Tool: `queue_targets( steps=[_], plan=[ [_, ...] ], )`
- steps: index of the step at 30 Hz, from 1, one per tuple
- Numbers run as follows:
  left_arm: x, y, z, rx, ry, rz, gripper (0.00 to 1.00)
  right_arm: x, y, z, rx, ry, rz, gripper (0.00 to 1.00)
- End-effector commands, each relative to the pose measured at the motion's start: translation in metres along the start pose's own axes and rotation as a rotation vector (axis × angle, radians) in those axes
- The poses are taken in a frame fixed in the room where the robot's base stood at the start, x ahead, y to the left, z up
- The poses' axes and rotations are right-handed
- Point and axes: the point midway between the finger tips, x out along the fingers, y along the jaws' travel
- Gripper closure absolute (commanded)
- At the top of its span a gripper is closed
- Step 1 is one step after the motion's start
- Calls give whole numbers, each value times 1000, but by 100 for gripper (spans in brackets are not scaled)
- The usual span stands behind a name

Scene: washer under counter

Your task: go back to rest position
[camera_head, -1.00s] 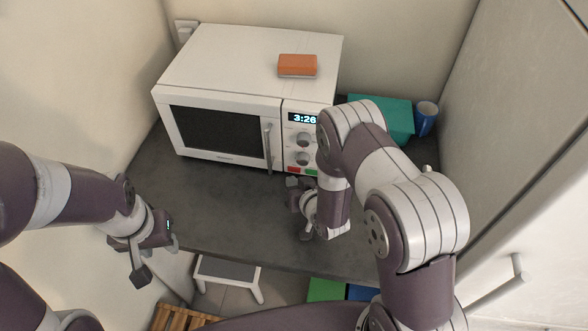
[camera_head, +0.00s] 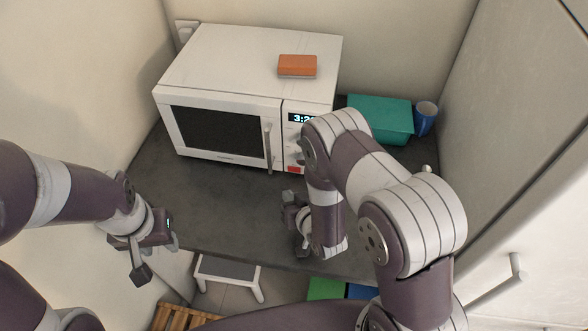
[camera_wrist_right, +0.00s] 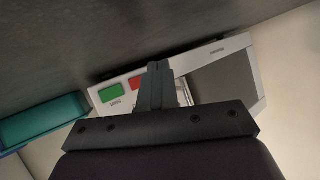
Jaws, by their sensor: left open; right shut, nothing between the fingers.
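My left gripper (camera_head: 158,258) is at the left in the head view, open and empty, in front of the counter's left front edge. My right gripper (camera_head: 290,205) is over the front part of the dark counter, in front of the microwave, and partly hidden by its own wrist. In the right wrist view its fingers (camera_wrist_right: 154,85) are together with nothing between them. My right forearm covers part of the microwave's control panel in the head view.
A white microwave (camera_head: 225,130) with its door shut stands on the grey counter (camera_head: 215,210). An orange block (camera_head: 297,66) lies on top of it. A teal box (camera_head: 380,118) and a blue cup (camera_head: 425,118) stand at the back right. A step stool (camera_head: 228,271) is below the counter's front edge.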

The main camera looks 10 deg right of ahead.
Motion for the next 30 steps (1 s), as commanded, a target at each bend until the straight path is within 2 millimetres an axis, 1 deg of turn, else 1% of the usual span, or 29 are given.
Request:
queue_targets(
  steps=[10, 11, 13, 14, 15, 17, 18, 20, 21, 24, 27, 30],
  plan=[
    [0, 0, 0, 0, 0, 0, 57, 0, 0, -2, -1, -5, 3, 100],
    [0, 0, 0, 0, 0, 0, 57, 1, 1, -4, -3, -15, 9, 100],
    [2, 0, 0, 0, 0, 0, 57, 2, 6, -17, -12, -71, 37, 100],
    [3, 0, 0, 0, 0, 0, 57, 0, 9, -25, -17, -112, 56, 100],
    [4, 0, 0, 0, 0, 0, 57, -6, 15, -38, -25, -183, 88, 100],
    [7, 0, 1, 0, 0, 0, 57, -28, 24, -55, -34, -313, 138, 100],
    [8, 0, 1, 0, 0, 0, 57, -49, 28, -63, -36, -405, 167, 100],
    [10, 0, 1, 0, 0, 0, 57, -86, 34, -71, -36, -537, 201, 100],
    [11, 0, 1, 0, 0, 0, 57, -113, 36, -73, -32, -618, 217, 100],
    [13, 0, 2, 0, 0, 0, 57, -173, 36, -72, -22, -787, 239, 100],
    [13, 0, 2, 0, 0, 0, 57, -210, 33, -68, -11, -886, 245, 100],
    [13, 0, 2, 0, 0, 0, 57, -224, 32, -66, -8, -925, 246, 100]
  ],
)
